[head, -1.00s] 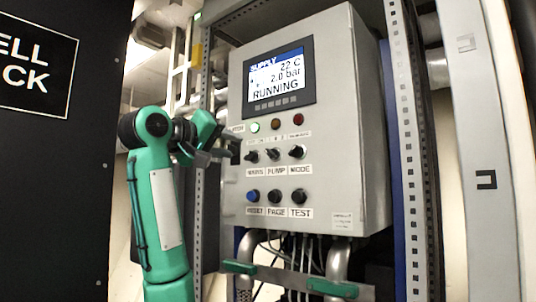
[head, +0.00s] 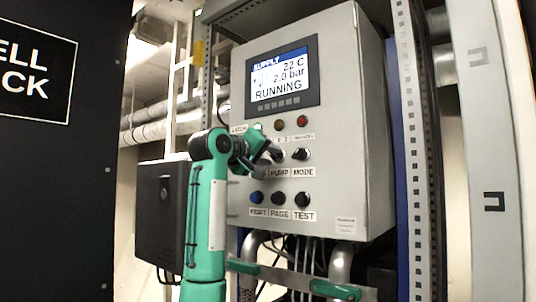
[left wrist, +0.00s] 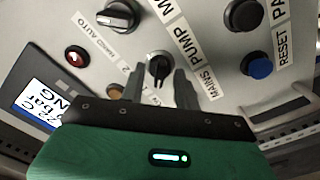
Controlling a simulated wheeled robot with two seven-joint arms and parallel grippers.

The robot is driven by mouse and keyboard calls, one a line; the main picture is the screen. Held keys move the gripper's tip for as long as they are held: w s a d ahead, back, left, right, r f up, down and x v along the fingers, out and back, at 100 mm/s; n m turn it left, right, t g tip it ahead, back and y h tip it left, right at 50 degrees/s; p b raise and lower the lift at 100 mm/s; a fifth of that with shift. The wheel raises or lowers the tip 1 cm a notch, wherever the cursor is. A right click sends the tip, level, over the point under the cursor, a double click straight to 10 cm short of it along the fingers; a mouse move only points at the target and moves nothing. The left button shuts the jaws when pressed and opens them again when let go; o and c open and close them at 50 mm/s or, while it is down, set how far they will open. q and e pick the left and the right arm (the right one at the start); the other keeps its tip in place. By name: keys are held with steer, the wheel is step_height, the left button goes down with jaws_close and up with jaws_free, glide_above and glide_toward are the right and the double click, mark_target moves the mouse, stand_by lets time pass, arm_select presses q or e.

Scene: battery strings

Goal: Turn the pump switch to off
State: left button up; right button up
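The pump switch (left wrist: 158,68) is a black rotary knob beside the PUMP label in the left wrist view. My left gripper (left wrist: 160,75) is open, with one finger on each side of this knob. I cannot tell whether the fingers touch it. In the head view my left gripper (head: 272,155) covers most of the pump and mains switches, above the PUMP label (head: 280,172). The display (head: 281,77) reads SUPPLY, 22 C, 2.0 bar, RUNNING. My right gripper is in neither view.
The mode switch (head: 300,154) sits to the right on the grey panel (head: 345,120). Below are the blue reset button (head: 256,198), page button (head: 279,199) and test button (head: 302,199). A red lamp (head: 302,121) is above. A dark box (head: 160,205) hangs left.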

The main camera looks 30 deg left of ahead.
arm_select(q)
jaws_close()
